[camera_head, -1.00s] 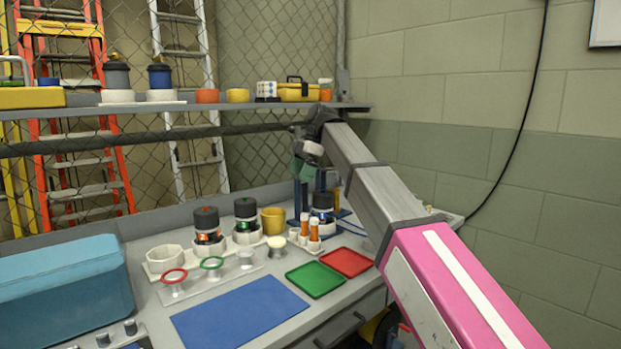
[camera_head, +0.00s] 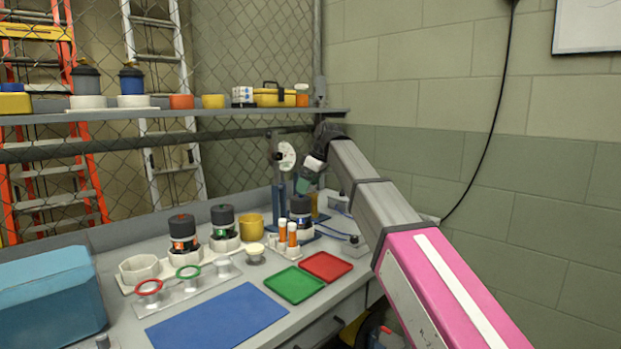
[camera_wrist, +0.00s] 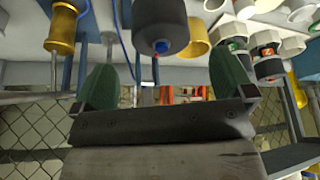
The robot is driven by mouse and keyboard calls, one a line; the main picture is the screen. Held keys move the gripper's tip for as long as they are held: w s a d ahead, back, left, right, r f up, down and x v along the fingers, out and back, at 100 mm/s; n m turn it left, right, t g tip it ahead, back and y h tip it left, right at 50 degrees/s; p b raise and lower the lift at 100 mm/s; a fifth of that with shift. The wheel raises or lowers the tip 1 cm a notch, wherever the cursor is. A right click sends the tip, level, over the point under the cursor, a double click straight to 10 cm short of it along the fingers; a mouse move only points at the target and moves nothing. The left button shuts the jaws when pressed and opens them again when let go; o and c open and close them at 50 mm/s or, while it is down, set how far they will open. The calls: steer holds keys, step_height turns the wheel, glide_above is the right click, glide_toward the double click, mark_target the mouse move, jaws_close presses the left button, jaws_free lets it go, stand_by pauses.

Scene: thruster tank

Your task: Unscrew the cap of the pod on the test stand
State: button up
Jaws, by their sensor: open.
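The pod (camera_head: 300,213) stands upright on the blue test stand (camera_head: 279,206) toward the back right of the bench. It has a dark cap (camera_head: 300,202) and a blue-lit band. In the wrist view the capped pod (camera_wrist: 160,24) shows beyond the fingers, between their lines, with a blue dot on its dark cap. My gripper (camera_head: 306,184) has green fingers and is above the pod, close to it in the head view. It is open and empty, with a gap between the fingers in the wrist view (camera_wrist: 166,88). The fingers do not appear to touch the cap.
Two other dark-capped pods, one with an orange band (camera_head: 183,236) and one with a green band (camera_head: 223,222), stand in white holders. A shelf (camera_head: 215,116) runs behind.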

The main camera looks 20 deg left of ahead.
mark_target(302, 197)
steer(key=x, duration=0.8)
steer(key=c, duration=0.9)
steer(key=o, duration=0.4)
steer(key=c, duration=0.3)
steer(key=n+g, duration=0.1)
steer(key=n, duration=0.2)
steer(key=n+g, duration=0.1)
steer(key=n, duration=0.2)
steer(key=shift+w+a+h, duration=0.1)
steer(key=shift+w+h, duration=0.05)
steer(key=shift+h, duration=0.15)
steer(key=n+g, duration=0.1)
steer(key=n, duration=0.1)
steer(key=n+h, duration=0.1)
steer(key=n, duration=0.2)
steer(key=shift+g, duration=0.4)
